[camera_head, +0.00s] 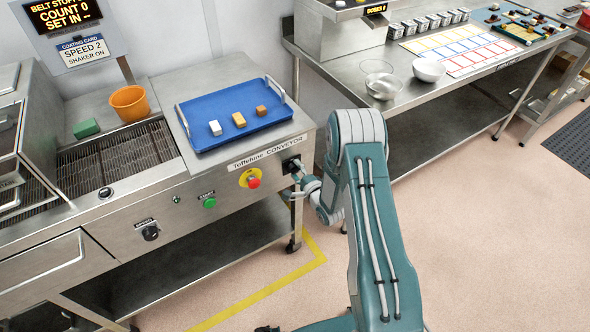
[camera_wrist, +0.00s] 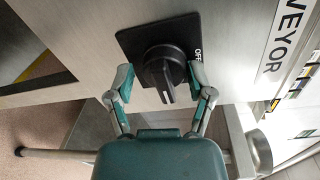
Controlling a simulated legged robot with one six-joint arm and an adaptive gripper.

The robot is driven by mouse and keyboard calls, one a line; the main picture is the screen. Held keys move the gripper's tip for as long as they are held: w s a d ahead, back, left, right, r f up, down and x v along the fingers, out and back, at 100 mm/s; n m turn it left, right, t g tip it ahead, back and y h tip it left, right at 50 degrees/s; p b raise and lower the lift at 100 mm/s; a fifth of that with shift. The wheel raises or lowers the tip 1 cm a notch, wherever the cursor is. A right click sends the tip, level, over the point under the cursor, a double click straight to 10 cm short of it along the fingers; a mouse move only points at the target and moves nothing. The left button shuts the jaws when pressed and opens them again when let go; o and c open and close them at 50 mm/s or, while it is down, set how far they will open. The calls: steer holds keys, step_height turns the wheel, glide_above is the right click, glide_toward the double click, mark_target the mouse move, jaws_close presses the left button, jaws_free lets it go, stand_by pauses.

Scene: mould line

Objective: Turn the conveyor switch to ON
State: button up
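The conveyor switch is a black rotary knob (camera_wrist: 163,68) on a square black plate, on the steel front panel. In the wrist view its ridged handle points down the picture, with a white line on it. The letters "OFF" show to the right of the knob. In the head view the switch (camera_head: 291,165) sits at the panel's right end, below the "CONVEYOR" label, partly covered by my gripper (camera_head: 299,176). In the wrist view my gripper (camera_wrist: 160,80) is open, one finger on each side of the knob, with visible gaps to the handle.
A red stop button (camera_head: 253,182), green start button (camera_head: 209,202) and speed dial (camera_head: 150,232) line the same panel. A blue tray (camera_head: 235,130) with three blocks and an orange bucket (camera_head: 130,103) stand above. The display (camera_head: 62,14) reads "COUNT 0".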

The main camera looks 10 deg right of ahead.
steer(key=shift+r, duration=0.1)
stand_by(0.3)
steer(key=v, duration=1.2)
steer(key=shift+w, duration=0.1)
